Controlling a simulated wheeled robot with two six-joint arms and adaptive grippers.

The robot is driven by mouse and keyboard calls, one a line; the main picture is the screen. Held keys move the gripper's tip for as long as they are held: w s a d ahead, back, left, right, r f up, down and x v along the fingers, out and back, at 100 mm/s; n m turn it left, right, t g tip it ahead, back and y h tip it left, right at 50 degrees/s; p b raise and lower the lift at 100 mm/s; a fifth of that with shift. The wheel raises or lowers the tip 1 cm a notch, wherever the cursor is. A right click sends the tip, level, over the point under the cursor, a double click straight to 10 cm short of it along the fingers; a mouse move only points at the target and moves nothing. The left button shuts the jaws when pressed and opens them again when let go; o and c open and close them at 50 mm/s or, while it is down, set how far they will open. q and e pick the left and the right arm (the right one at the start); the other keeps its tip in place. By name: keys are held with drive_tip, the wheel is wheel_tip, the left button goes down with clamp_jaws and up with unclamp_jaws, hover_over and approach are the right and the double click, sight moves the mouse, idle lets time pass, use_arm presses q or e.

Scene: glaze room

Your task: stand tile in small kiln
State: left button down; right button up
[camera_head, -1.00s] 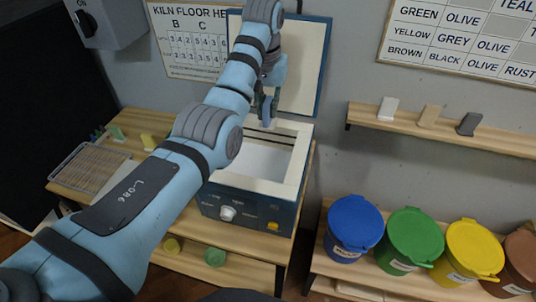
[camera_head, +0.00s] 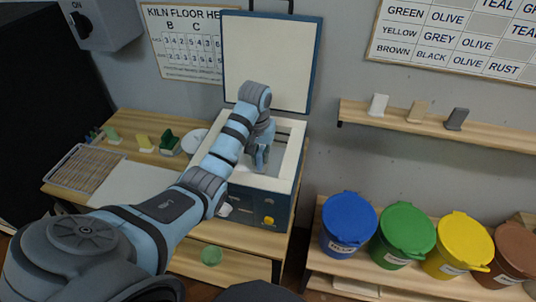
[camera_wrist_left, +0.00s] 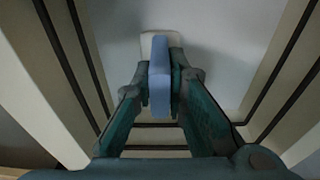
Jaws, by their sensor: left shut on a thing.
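The small kiln (camera_head: 282,207) is a blue box with a pale rim and its lid (camera_head: 270,60) raised at the back. My left gripper (camera_head: 261,158) reaches down into its opening. In the left wrist view, the gripper (camera_wrist_left: 160,88) is shut on a blue tile (camera_wrist_left: 160,72), held on edge between the two fingers. A pale, rounded piece (camera_wrist_left: 174,39) shows just behind the tile, over the light kiln floor (camera_wrist_left: 222,50). Whether the tile touches it or the floor I cannot tell. My right gripper is out of view.
A wire rack (camera_head: 86,168) and several small colored pieces stand on the bench left of the kiln. Lidded buckets, blue (camera_head: 348,224) to brown, stand at right. A wall shelf (camera_head: 435,127) above them holds three small tile-like pieces.

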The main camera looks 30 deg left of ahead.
use_arm(q)
drive_tip(key=shift+w+f, duration=0.1)
drive_tip(key=shift+w, duration=0.05)
drive_tip(key=c, duration=1.6)
unclamp_jaws()
